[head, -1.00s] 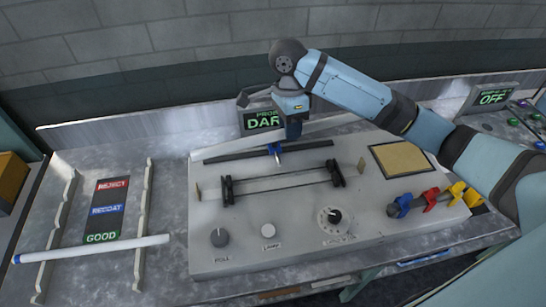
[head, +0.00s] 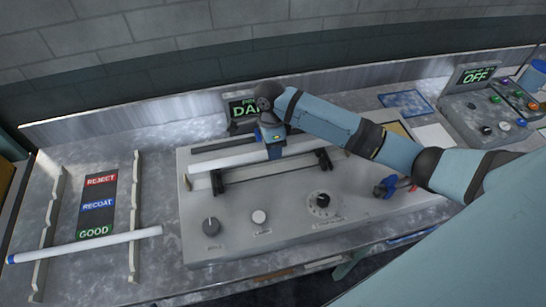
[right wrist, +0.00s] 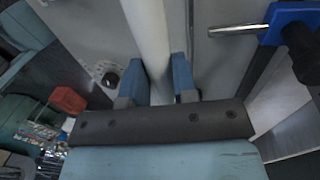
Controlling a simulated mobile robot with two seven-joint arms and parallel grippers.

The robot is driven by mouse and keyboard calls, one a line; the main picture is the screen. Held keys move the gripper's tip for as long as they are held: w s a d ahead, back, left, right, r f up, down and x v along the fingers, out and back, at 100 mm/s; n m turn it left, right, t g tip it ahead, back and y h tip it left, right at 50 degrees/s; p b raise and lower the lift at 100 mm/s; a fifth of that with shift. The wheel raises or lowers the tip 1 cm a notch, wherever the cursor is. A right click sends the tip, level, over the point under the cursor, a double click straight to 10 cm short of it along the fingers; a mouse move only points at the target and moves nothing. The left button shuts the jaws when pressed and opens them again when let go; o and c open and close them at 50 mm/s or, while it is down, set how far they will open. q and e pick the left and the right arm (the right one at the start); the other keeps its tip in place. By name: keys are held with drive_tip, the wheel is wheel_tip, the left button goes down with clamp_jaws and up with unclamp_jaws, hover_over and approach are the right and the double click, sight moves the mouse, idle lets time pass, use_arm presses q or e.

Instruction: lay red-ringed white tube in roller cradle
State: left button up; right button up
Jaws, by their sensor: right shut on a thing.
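My right gripper (head: 274,152) is shut on a white tube (head: 222,158), and the tube also runs between the blue fingers in the right wrist view (right wrist: 148,35). No red ring shows on its visible part. The tube lies roughly level over the back side of the roller cradle, whose black left stand (head: 217,182) and right stand (head: 324,159) are in the head view. I cannot tell whether the tube touches the rollers. My left gripper is not in view.
A second white tube (head: 90,243) with a blue end lies across the rack on the left, beside the REJECT, RECOAT and GOOD labels (head: 97,205). Knobs line the grey panel's front (head: 285,235). A blue-handled tool (right wrist: 285,22) is close beside the gripper in the wrist view.

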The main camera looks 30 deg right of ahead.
hover_over(273, 169)
wheel_tip(273, 169, down, 4)
drive_tip(key=shift+f, duration=0.1)
drive_tip(key=shift+w+f, duration=0.1)
drive_tip(key=shift+f, duration=0.1)
drive_tip(key=shift+f, duration=0.1)
drive_tip(key=o, duration=0.9)
drive_tip(key=shift+o, duration=0.2)
